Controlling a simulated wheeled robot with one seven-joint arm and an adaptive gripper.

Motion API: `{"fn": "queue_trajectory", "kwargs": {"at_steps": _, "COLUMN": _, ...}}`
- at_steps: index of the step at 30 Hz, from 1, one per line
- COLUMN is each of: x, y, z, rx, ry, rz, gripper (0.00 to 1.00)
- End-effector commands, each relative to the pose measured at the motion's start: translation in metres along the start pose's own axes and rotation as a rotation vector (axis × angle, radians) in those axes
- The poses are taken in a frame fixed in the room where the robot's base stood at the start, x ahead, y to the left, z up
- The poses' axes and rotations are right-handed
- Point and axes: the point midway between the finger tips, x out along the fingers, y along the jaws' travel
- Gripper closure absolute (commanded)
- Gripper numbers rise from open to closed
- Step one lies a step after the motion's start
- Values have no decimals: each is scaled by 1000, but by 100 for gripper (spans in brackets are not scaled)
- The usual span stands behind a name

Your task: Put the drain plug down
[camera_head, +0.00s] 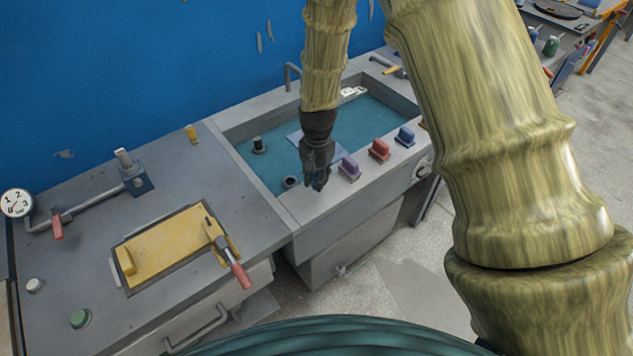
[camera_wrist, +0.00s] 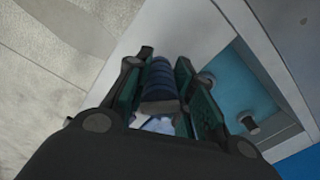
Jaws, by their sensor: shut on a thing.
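My gripper (camera_head: 316,184) points down over the near left rim of the water basin (camera_head: 318,207). It is shut on a dark blue, ribbed piece, which I take to be the drain plug (camera_wrist: 160,82), between its two green-lined fingers in the wrist view. In the head view the fingers mostly hide the held piece. Below it in the wrist view, a pale bluish shape shows between the fingers; I cannot tell what it is. A dark round fitting (camera_head: 291,182) lies in the basin's near left corner, just left of my gripper.
A black upright cylinder (camera_head: 258,145) stands in the basin. Purple (camera_head: 349,168), red (camera_head: 379,150) and blue (camera_head: 405,136) handled blocks stand on the near rim, right of my gripper. Left is a bench with a yellow panel (camera_head: 165,245) and a red-handled clamp (camera_head: 238,272).

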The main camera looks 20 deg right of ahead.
Motion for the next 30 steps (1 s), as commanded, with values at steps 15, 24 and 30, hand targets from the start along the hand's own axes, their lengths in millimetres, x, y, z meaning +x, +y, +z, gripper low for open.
{"fn": "queue_trajectory", "kwargs": {"at_steps": 15, "x": 34, "y": 0, "z": 0, "rx": 0, "ry": -1, "rz": 1, "gripper": 100}}
{"fn": "queue_trajectory", "kwargs": {"at_steps": 24, "x": 35, "y": 0, "z": 0, "rx": 0, "ry": 0, "rz": 0, "gripper": 100}}
{"fn": "queue_trajectory", "kwargs": {"at_steps": 30, "x": 38, "y": 0, "z": 0, "rx": 0, "ry": 0, "rz": 0, "gripper": 69}}
